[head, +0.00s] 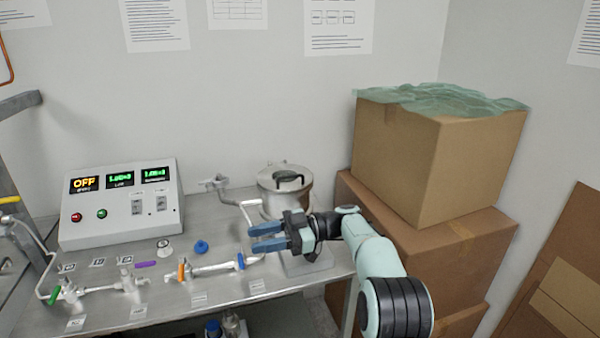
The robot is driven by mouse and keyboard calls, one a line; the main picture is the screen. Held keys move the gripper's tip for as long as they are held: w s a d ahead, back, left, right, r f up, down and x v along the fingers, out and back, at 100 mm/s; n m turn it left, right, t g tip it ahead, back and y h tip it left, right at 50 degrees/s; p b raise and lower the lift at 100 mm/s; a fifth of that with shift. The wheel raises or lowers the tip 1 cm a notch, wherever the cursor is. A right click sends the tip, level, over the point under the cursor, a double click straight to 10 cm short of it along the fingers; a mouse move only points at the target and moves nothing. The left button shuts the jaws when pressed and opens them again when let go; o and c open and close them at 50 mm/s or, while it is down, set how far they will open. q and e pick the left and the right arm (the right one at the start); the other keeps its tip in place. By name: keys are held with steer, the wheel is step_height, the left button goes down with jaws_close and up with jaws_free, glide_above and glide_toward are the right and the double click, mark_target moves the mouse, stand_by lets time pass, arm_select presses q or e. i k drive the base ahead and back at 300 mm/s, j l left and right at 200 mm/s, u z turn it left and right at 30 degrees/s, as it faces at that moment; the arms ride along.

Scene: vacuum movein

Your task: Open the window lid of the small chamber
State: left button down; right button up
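The small chamber (298,197) is a metal cylinder near the back right of the steel table. Its round lid (268,181) lies on top, appears closed, and carries a dark curved handle (289,177). My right gripper (252,238) is in front of the chamber and, in the picture, below the lid. Its two blue fingers point left with a gap between them, and nothing shows between them. The gripper and arm hide the lower front of the chamber. My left gripper is out of view.
Stacked cardboard boxes (395,160), with green wrap (440,99) on top, stand close right of the chamber. A control box (122,205) reading OFF stands at the left. Pipes with an orange valve (181,270), blue valve (241,261) and green valve (54,294) run along the table front.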

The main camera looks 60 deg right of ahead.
mark_target(305, 175)
steer(key=i+l, duration=0.1)
steer(key=l, duration=1.7)
